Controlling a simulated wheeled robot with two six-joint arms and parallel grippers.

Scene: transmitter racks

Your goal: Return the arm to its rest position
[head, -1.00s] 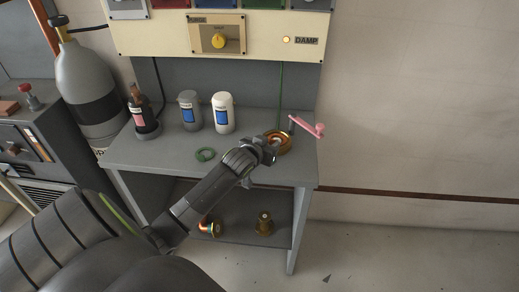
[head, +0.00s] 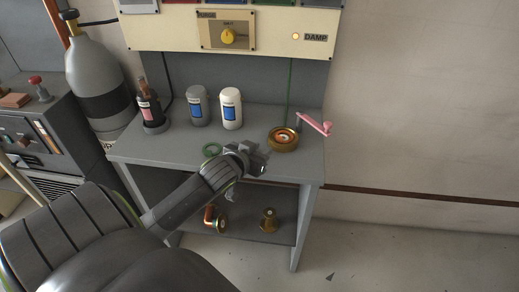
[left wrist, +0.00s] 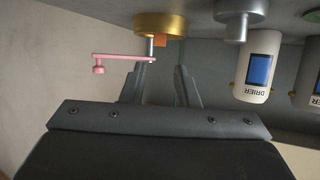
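My left arm reaches in from the lower left of the head view. Its gripper (head: 262,158) is over the front of the grey bench (head: 165,153), left of and nearer than the brass ring-shaped fitting (head: 274,145). In the left wrist view the gripper's two fingers (left wrist: 160,84) stand apart with nothing held between them. The brass fitting (left wrist: 175,24) and a pink crank handle (left wrist: 118,56) show beyond the fingertips there. My right gripper is in neither view.
A green ring (head: 212,150) lies beside the left gripper. A dark bottle (head: 150,108), a grey bottle (head: 197,108) and a white bottle (head: 231,110) stand behind. Two brass fittings sit on the lower shelf (head: 245,232).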

